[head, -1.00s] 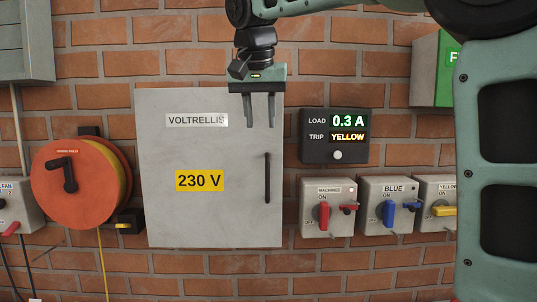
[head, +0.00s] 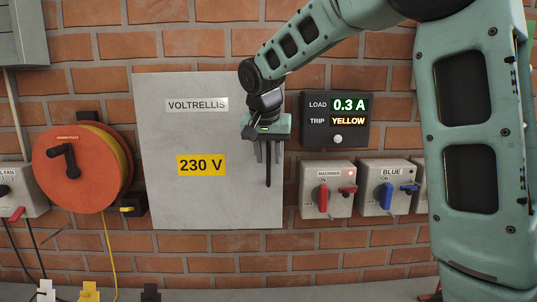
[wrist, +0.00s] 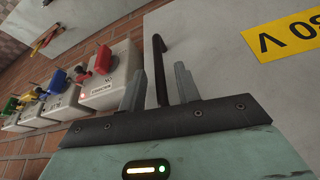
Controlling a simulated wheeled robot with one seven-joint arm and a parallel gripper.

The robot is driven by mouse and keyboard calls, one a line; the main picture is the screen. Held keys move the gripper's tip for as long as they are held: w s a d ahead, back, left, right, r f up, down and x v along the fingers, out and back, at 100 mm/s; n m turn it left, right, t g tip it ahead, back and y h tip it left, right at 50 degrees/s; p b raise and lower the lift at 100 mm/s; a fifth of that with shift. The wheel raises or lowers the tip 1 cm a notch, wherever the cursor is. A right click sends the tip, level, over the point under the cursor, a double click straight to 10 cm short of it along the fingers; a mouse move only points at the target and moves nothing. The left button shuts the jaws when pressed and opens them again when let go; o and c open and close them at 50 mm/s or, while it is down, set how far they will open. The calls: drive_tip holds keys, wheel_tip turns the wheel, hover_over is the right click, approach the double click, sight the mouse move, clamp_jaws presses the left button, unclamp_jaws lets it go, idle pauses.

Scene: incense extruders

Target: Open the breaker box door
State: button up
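The breaker box door (head: 208,212) is a light grey panel with a VOLTRELLIS label and a yellow 230 V sign; it looks shut. Its black vertical bar handle (head: 268,174) is near the right edge. My gripper (head: 269,160) hangs in front of the handle, fingers pointing down in the head view, and hides the handle's upper part. In the wrist view, the fingers (wrist: 160,88) are apart, and the handle (wrist: 157,65) shows in the gap between them. Whether the fingers touch it I cannot tell, but a gap shows beside it.
A load display (head: 335,120) and a row of switch boxes, with a red-handled one (head: 326,192) and a blue-handled one (head: 387,190), are right of the door. An orange cable reel (head: 75,180) hangs to its left. Several small plugs stand along the bottom edge.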

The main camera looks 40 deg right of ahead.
drive_tip(key=shift+w+d+f, duration=0.15)
drive_tip(key=shift+w+f, duration=0.05)
drive_tip(key=shift+f, duration=0.5)
clamp_jaws()
